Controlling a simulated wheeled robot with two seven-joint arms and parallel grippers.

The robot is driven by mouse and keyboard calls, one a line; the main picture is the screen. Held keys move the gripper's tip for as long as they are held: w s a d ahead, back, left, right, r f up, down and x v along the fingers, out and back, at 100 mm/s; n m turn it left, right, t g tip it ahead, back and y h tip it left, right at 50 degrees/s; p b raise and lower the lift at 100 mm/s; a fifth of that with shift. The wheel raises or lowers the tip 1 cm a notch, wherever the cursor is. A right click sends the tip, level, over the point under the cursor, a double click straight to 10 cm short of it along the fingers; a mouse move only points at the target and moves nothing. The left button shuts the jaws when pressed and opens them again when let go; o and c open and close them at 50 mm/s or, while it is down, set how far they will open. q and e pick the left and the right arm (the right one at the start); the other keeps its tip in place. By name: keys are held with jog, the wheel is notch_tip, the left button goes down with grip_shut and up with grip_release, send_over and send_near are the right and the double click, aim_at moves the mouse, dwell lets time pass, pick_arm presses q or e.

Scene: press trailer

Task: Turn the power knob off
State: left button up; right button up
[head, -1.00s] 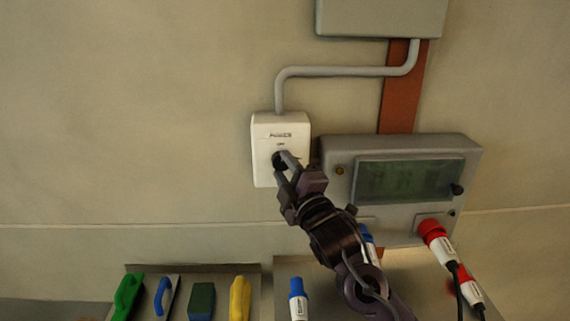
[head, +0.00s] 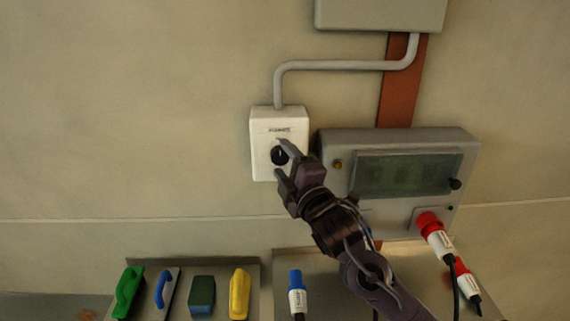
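The white power box (head: 264,140) is fixed to the wall, left of the grey panel. Its black round power knob (head: 279,156) shows on the front, with a small light mark on it. My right gripper (head: 281,157) is at the box with its two fingers spread, one above right of the knob and one below it. The fingers look apart from the knob, though the exact gap in depth is hard to tell. My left gripper is not in view.
A grey panel with a dark green screen (head: 405,174) stands right of the box. A red plug (head: 430,225) and a blue plug (head: 296,282) are below. The wall left of the box is clear.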

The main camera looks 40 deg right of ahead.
jog(key=shift+s+a+f, duration=0.1)
jog(key=shift+s+f, duration=0.05)
jog(key=shift+s, duration=0.1)
jog(key=b+v, duration=0.2)
jog(key=shift+s+f, duration=0.2)
jog(key=shift+f, duration=0.05)
jog(key=p, duration=0.7)
send_near(281, 161)
jog(key=shift+w+r, duration=0.1)
jog(key=shift+r, duration=0.25)
